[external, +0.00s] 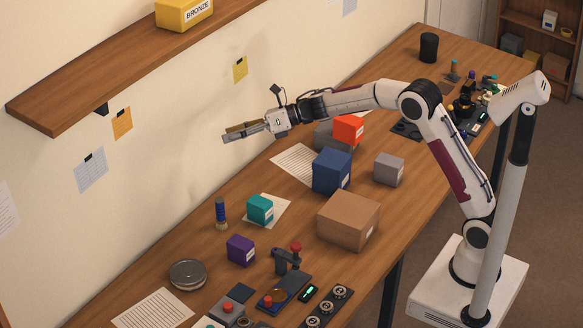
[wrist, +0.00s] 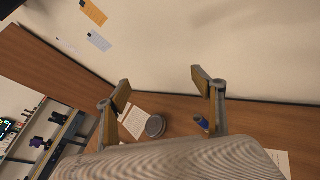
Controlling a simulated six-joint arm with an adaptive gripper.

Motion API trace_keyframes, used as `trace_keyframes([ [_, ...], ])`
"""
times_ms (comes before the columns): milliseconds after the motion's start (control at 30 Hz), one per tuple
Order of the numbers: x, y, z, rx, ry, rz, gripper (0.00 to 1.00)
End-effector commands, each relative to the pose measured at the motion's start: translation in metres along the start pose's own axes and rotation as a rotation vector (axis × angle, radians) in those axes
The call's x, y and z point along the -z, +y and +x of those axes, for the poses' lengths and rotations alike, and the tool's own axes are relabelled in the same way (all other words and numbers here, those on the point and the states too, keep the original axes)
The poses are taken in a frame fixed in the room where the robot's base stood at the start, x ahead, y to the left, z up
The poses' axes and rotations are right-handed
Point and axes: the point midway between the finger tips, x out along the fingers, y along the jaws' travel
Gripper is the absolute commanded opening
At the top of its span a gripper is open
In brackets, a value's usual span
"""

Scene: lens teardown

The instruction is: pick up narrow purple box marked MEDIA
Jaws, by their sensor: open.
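A small purple box (external: 240,249) with a white label stands on the wooden table in the external view, front left of centre. Its label is too small to read. I cannot pick it out in the wrist view, where my gripper's body covers part of the table. My gripper (external: 229,132) is high above the table, near the wall, up and slightly left of the purple box in the picture. Its two fingers are spread in the wrist view (wrist: 160,88), with nothing between the tips.
Near the purple box are a teal box (external: 260,209), a blue ribbed post (external: 221,213), a round grey dish (external: 187,274) and a black device with a red knob (external: 286,262). A brown box (external: 348,220) and a blue box (external: 331,171) stand farther right. A shelf (external: 120,75) juts from the wall.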

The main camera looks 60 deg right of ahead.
Motion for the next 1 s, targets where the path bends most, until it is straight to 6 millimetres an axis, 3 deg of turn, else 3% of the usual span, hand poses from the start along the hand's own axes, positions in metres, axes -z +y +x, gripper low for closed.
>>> trace_keyframes([
  [200, 0.053, -0.001, 0.028, -0.148, 0.095, -0.196, 0.68],
  [467, 0.123, -0.002, 0.044, -0.349, 0.188, -0.409, 0.68],
  [800, 0.223, -0.005, 0.041, -0.64, 0.274, -0.633, 0.68],
  [1000, 0.26, -0.007, 0.032, -0.76, 0.293, -0.705, 0.68],
])
